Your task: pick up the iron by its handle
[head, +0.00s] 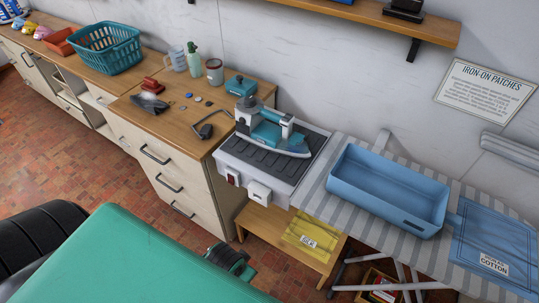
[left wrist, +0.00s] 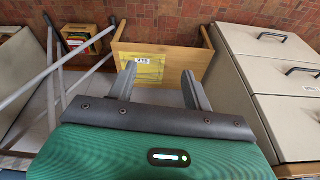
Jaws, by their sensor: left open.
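The teal and grey iron (head: 268,136) rests on the dark ribbed top of a pale station (head: 228,158) in the head view. Its handle (head: 273,117) is raised along the top and looks unobstructed. My left gripper (left wrist: 160,84) shows in the left wrist view with its two grey fingers apart and nothing between them. It points towards the low wooden stool (left wrist: 190,60), and the iron is not in that view. In the head view I cannot make out the left gripper's fingers. My right gripper is in neither view.
Right of the iron, a blue tub (head: 344,188) stands on the striped ironing board (head: 312,190). Tools and cups lie on the wooden counter (head: 170,117) to the left. A yellow bag (head: 314,232) lies on the stool below. Drawers (left wrist: 280,75) and board legs (left wrist: 60,65) flank the left gripper.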

